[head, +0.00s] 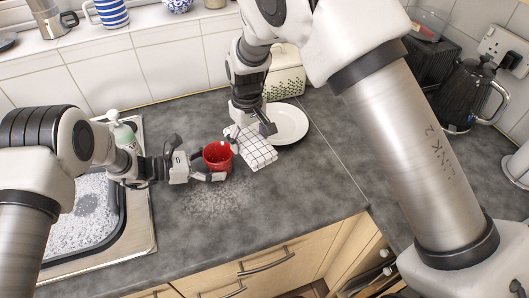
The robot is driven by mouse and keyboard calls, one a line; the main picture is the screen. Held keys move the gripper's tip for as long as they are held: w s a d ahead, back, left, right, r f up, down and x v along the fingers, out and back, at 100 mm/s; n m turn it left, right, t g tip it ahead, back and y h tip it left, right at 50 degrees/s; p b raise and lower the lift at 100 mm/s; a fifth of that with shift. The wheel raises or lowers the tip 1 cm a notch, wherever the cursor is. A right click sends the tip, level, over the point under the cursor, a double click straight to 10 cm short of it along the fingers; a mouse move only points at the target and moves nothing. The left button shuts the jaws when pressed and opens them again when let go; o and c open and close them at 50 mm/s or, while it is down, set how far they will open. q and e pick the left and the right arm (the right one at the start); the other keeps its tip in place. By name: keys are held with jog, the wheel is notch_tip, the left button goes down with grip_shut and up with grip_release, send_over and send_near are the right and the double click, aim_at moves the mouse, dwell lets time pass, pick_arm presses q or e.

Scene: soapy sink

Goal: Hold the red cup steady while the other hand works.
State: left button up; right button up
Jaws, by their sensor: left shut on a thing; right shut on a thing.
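The red cup (219,166) is upright on, or just above, the grey worktop, right of the sink. My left gripper (208,166) comes from the left and is shut on the cup, with its fingers at the cup's left side. A white cloth with a dark check pattern (258,153) is just right of the cup. My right gripper (252,131) reaches down from above and is shut on the cloth's upper part. I cannot tell whether the cloth touches the cup.
A white plate (291,122) lies behind the cloth. The sink (143,213) with foam is at left, with a soap bottle (121,130) at its rim. A wet, speckled patch (213,200) is in front of the cup. A black kettle (467,97) stands far right. The front worktop is clear.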

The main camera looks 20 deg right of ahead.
aim_at(228, 134)
jog(key=w+a+r+n, duration=0.3)
jog(key=a+r, duration=0.2)
jog(key=r, duration=0.2)
jog(key=shift+d+f, duration=0.1)
jog(key=shift+f, duration=2.7)
jog(key=shift+f, duration=0.5)
jog(key=shift+s+d+f, duration=0.1)
jog(key=shift+s+d, duration=0.25)
jog(key=shift+s, duration=0.3)
jog(key=shift+s+d, duration=0.35)
jog(key=shift+s, duration=0.3)
jog(key=shift+w+a, duration=0.35)
jog(key=shift+w, duration=0.3)
jog(key=shift+w+a, duration=0.35)
jog(key=shift+w, duration=0.3)
